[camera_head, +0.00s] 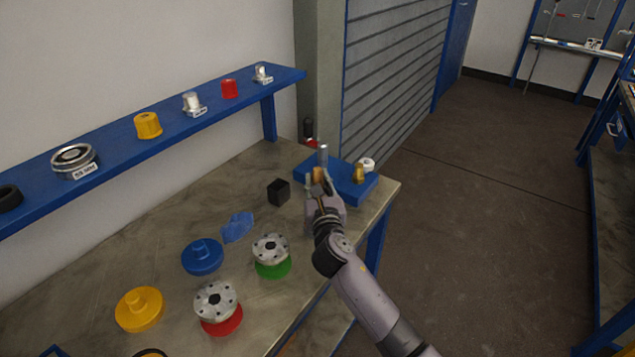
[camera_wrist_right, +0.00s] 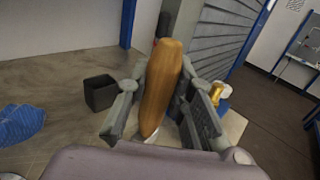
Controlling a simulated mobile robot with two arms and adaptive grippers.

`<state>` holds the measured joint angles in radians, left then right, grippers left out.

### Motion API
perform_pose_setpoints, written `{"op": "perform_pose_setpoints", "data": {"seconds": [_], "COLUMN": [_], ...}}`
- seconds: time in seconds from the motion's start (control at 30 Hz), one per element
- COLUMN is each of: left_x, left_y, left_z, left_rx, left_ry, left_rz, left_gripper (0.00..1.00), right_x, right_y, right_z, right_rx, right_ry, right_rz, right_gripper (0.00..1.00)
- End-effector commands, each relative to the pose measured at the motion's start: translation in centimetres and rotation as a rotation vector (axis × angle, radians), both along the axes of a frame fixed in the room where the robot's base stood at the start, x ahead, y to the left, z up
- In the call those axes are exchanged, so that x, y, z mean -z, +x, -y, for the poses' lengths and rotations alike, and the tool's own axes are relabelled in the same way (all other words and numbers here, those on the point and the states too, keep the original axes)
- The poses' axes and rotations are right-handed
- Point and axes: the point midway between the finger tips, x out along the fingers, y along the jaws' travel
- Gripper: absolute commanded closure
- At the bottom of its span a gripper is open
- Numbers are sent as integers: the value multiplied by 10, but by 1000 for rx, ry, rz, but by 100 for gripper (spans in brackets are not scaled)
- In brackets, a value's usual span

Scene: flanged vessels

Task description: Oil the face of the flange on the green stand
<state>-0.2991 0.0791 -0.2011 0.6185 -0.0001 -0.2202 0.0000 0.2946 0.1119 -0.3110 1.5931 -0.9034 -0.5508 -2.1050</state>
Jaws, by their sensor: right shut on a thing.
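A grey metal flange (camera_head: 271,247) with bolt holes around a dark centre lies face up on the green stand (camera_head: 273,269), near the table's front edge. My right gripper (camera_head: 320,187) is shut on a wooden-handled tool (camera_wrist_right: 161,88), over the near left part of a blue tray (camera_head: 344,187). The flange face is uncovered. My left gripper is not in view.
A similar flange (camera_head: 215,299) sits on a red stand (camera_head: 222,325). Blue (camera_head: 202,256) and yellow (camera_head: 139,309) knobbed discs, a blue cloth (camera_head: 237,227) and a black open box (camera_head: 278,192) share the table. A brass-coloured item (camera_head: 358,173) stands on the tray. A blue shelf (camera_head: 120,147) runs behind.

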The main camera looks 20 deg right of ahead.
Motion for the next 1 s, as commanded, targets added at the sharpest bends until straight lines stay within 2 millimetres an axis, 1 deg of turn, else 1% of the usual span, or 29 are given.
{"op": "perform_pose_setpoints", "data": {"seconds": [0.47,1.0], "left_x": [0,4], "left_y": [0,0], "left_z": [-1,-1], "left_rx": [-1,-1], "left_ry": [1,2], "left_rz": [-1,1], "left_gripper": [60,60], "right_x": [0,6], "right_y": [0,0], "right_z": [0,0], "right_rx": [0,0], "right_ry": [0,-1], "right_rz": [0,0], "right_gripper": [100,100]}}
